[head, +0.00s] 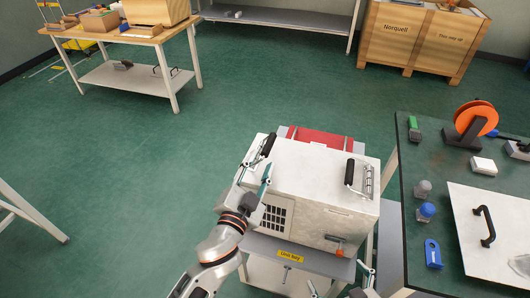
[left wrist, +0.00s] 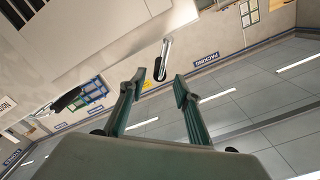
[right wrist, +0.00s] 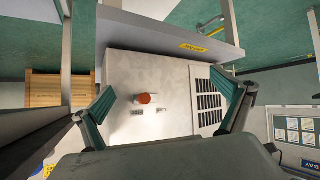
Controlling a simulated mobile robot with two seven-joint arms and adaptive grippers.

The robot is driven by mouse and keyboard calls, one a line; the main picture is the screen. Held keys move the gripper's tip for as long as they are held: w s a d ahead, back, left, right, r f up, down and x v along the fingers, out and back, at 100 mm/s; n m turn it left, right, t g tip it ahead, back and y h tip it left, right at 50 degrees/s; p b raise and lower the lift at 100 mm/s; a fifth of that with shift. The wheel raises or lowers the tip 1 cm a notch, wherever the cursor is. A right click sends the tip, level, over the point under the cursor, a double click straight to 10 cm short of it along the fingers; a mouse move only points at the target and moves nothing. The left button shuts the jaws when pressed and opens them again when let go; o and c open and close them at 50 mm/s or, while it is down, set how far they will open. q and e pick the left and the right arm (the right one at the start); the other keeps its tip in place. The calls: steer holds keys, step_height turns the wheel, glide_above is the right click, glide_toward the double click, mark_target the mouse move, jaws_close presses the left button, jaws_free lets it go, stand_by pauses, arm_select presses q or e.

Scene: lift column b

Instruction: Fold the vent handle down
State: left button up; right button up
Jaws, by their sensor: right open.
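The white unit (head: 310,190) sits on a grey bench with a yellow "Unit Bay" label. Its front has a dark vent grille (head: 274,217) and an orange-ended handle (head: 338,241) low on the right, probably the vent handle. In the right wrist view the orange end (right wrist: 148,99) faces the camera, near the grille (right wrist: 208,101). My right gripper (right wrist: 163,92) is open, with its fingers apart in front of that face and nothing between them. My left gripper (head: 257,176) is open and empty by the unit's left side, near a black bar handle (head: 268,146). Its fingertips show in the left wrist view (left wrist: 169,82).
Another black bar handle (head: 350,172) is on the unit's right top. A red item (head: 319,143) lies behind the unit. A green-topped table (head: 425,180) stands close on the right with a white panel (head: 497,235) and several small items. Open floor lies left.

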arm_select(q)
steer(key=shift+v, duration=2.5)
